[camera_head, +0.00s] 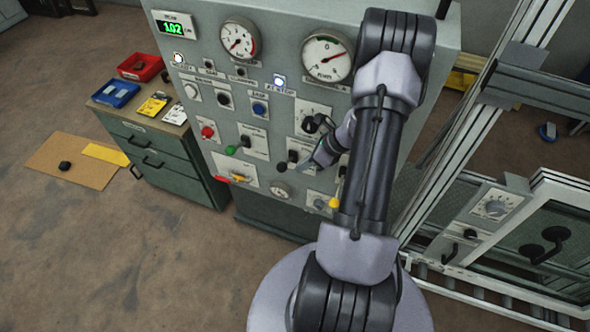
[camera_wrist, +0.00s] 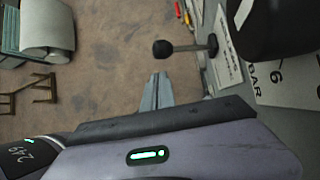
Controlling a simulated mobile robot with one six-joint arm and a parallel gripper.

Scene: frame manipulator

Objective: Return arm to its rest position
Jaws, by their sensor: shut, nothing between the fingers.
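My arm reaches up from the bottom of the head view and bends down in front of a grey control panel (camera_head: 262,185). My gripper (camera_head: 305,165) is beside the panel's lower right part, close to a black-knobbed lever (camera_head: 292,157). In the wrist view the fingers (camera_wrist: 158,80) are together with nothing between them. A black-knobbed lever (camera_wrist: 163,49) stands out from the panel face just beyond the fingertips, with a visible gap. My arm hides part of the panel's right side.
The panel carries gauges (camera_head: 326,57), switches and a yellow-tipped lever (camera_head: 334,203). A metal-framed machine (camera_head: 497,205) stands close on the right. A green drawer cabinet (camera_head: 165,160) with red and blue bins is at left. The floor (camera_head: 110,260) at lower left is open.

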